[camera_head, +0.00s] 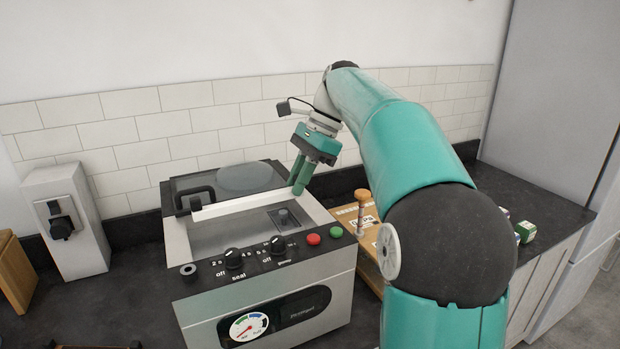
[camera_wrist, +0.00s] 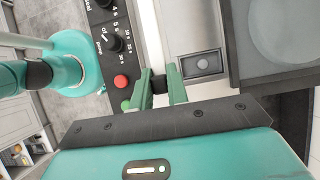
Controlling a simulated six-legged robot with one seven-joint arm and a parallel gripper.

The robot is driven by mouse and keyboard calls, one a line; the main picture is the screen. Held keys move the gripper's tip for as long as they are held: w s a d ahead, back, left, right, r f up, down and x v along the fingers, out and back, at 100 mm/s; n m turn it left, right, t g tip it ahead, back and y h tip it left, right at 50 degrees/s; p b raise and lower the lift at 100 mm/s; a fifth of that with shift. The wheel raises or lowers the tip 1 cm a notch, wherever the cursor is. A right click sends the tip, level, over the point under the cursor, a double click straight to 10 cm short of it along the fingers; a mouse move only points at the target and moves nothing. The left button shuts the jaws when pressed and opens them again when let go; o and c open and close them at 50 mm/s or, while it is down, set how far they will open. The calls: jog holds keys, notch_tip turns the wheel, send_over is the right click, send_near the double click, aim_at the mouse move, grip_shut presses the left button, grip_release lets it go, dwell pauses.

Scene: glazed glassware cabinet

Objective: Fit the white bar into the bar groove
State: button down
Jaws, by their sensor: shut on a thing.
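The white bar (camera_head: 243,205) spans the open chamber of the metal sealing machine (camera_head: 300,262) in the head view, and my gripper (camera_head: 298,178) is at its right end. In the wrist view the white bar (camera_wrist: 151,38) runs upward from between the fingers of my gripper (camera_wrist: 160,84). The fingers are shut on its end, where a small dark piece shows. I cannot tell whether the bar rests in the bar groove or hangs above it. The groove itself is not clearly visible.
The dark glazed lid (camera_head: 240,178) stands open behind the chamber. Black knobs, a red button (camera_head: 313,239) and a green button (camera_head: 336,232) line the front panel. A wooden board (camera_head: 350,222) lies to the right, and a grey box (camera_head: 66,220) stands left.

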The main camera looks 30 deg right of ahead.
jog(key=shift+w+f, duration=0.2)
jog(key=shift+w, duration=0.2)
jog(key=shift+s+a+r, duration=0.15)
jog(key=shift+s, duration=0.15)
jog(key=shift+w, duration=0.2)
jog(key=shift+f, duration=0.35)
jog(key=shift+s+f, duration=0.15)
jog(key=shift+f, duration=2.5)
jog(key=shift+f, duration=2.45)
jog(key=c, duration=1.3)
grip_release()
